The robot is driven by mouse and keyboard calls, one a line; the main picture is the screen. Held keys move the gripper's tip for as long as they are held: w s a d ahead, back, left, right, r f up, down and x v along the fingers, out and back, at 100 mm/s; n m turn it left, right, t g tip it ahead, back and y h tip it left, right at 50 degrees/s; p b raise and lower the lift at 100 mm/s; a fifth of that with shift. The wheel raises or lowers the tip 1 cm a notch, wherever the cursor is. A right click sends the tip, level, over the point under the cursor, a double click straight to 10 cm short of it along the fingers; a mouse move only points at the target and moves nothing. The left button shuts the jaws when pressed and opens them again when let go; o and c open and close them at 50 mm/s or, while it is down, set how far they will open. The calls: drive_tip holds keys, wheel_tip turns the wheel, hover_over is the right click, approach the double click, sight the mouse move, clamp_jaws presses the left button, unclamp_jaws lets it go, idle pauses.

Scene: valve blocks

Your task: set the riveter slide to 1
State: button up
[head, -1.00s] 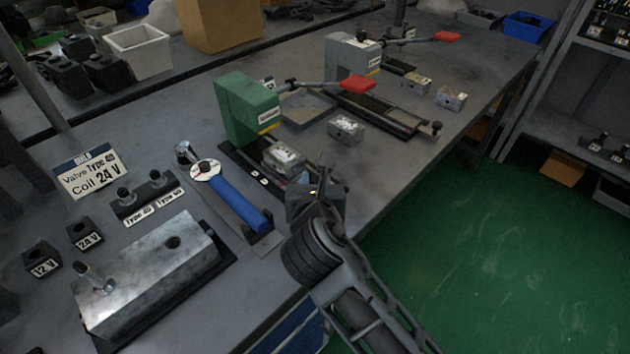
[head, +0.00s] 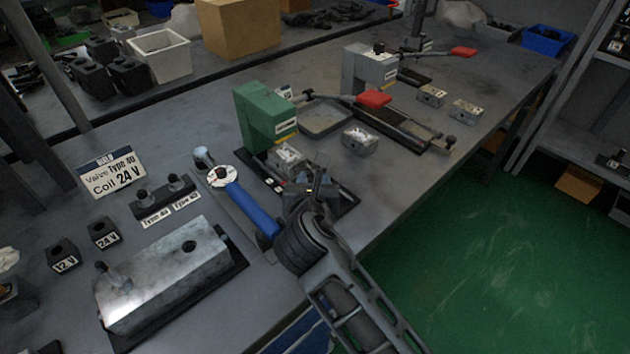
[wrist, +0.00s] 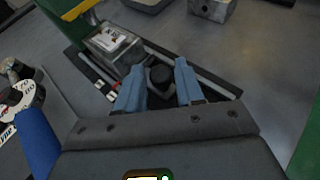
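The riveter is a green press (head: 266,115) on a dark base rail (head: 345,199). A metal valve block (head: 287,157) sits on its slide, close beside the press; in the wrist view the block (wrist: 113,44) is left of my fingers. Small white and red marks (wrist: 105,91) lie along the rail's near edge; I cannot read them. My gripper (head: 318,186) is over the rail. The knob is hidden in the head view.
A blue-handled tool (head: 250,208) lies left of the rail, near my gripper. A loose metal block (head: 360,140) and a grey tray (head: 325,117) stand behind it. The table's right edge is close.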

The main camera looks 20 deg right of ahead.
drive_tip(key=shift+o, duration=1)
drive_tip(key=shift+v, duration=3.95)
